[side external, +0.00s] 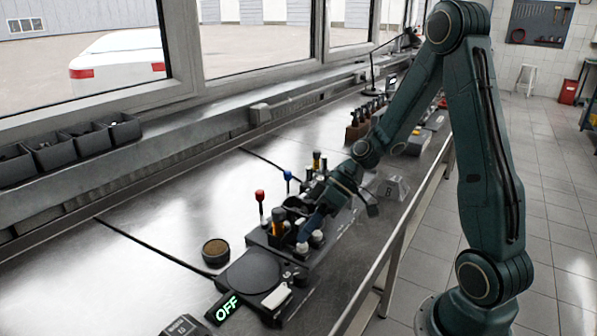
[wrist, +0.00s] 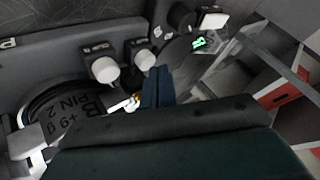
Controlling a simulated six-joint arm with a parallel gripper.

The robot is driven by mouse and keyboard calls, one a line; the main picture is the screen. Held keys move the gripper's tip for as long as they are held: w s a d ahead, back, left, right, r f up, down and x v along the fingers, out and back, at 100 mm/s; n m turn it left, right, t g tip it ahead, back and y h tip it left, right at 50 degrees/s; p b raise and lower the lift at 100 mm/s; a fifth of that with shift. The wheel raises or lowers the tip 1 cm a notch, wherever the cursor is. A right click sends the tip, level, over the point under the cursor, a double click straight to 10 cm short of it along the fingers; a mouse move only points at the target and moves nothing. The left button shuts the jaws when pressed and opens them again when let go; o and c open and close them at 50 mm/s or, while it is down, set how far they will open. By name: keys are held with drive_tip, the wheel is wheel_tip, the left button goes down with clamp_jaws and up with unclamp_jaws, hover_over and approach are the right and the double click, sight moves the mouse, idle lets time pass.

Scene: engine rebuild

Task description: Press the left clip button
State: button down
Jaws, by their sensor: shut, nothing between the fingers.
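Two white round clip buttons stand side by side on the dark fixture (side external: 318,254). In the side view one button (side external: 302,247) is nearer the camera and the other (side external: 317,236) sits just behind it. In the wrist view they show as a left-hand button (wrist: 105,70) and a right-hand button (wrist: 147,60); their small labels are hard to read. My gripper (side external: 312,226) is shut and empty, angled down at the buttons. In the wrist view its blue fingertips (wrist: 157,72) are just right of the right-hand button; I cannot tell whether they touch it.
A round black pad (side external: 252,272) and a green-lit OFF display (side external: 227,307) lie in front of the fixture. A red-topped lever (side external: 260,203) and a blue-topped lever (side external: 287,178) rise behind it. A dark round tin (side external: 215,252) stands left. The bench at left is mostly clear.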

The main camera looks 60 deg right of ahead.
drive_tip(key=shift+f, duration=0.45)
idle(0.8)
drive_tip(key=shift+r, duration=0.85)
drive_tip(key=shift+r, duration=0.1)
idle(0.3)
drive_tip(key=shift+r, duration=2.45)
drive_tip(key=s+r+m+t+h, duration=0.1)
drive_tip(key=s+r+h, duration=0.3)
drive_tip(key=s, duration=0.4)
drive_tip(key=s+r+m+h, duration=0.3)
drive_tip(key=s+r+h, duration=0.1)
drive_tip(key=s, duration=0.4)
drive_tip(key=shift+a+r+t, duration=0.4)
drive_tip(key=shift+a+r, duration=0.05)
drive_tip(key=shift+r, duration=0.35)
